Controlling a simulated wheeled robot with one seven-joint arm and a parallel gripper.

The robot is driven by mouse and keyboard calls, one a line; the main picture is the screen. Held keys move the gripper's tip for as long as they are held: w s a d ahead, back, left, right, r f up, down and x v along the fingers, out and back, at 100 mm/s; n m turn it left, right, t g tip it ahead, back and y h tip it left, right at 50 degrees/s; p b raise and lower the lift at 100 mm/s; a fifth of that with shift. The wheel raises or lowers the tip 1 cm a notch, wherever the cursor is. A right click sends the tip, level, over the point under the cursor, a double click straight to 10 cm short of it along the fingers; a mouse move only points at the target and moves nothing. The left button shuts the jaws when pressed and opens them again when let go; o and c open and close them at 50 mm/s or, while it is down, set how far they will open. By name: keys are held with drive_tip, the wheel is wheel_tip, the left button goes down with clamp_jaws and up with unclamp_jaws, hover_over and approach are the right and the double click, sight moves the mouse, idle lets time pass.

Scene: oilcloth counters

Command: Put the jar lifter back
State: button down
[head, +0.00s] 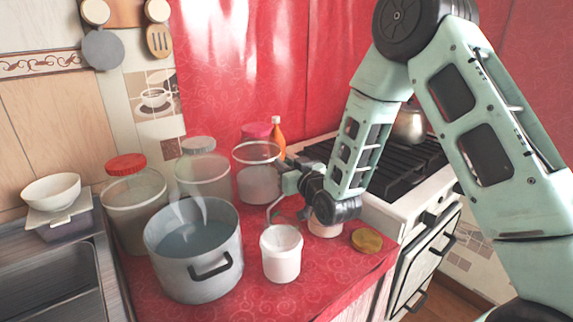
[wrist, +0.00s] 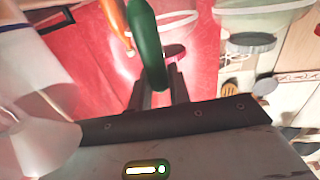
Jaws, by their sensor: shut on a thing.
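My gripper (head: 287,183) is above the red counter, in front of the pink-lidded glass jar. In the wrist view its fingers (wrist: 160,92) are shut on a dark green curved piece, which I take to be part of the jar lifter (wrist: 150,45). In the head view a thin grey bent piece of the lifter (head: 270,213) seems to hang below the gripper, beside the small white jar. The rest of the lifter is hidden by my gripper and wrist. I cannot tell where its resting place is.
A large pot (head: 196,262) of water stands left on the red oilcloth (head: 330,292). A white jar (head: 281,258) stands close below my gripper. Lidded jars (head: 136,205) line the back. A gold lid (head: 367,240) lies right, near the stove (head: 385,205). An orange bottle (head: 278,140) stands behind.

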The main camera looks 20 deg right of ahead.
drive_tip(key=c, duration=1.3)
unclamp_jaws()
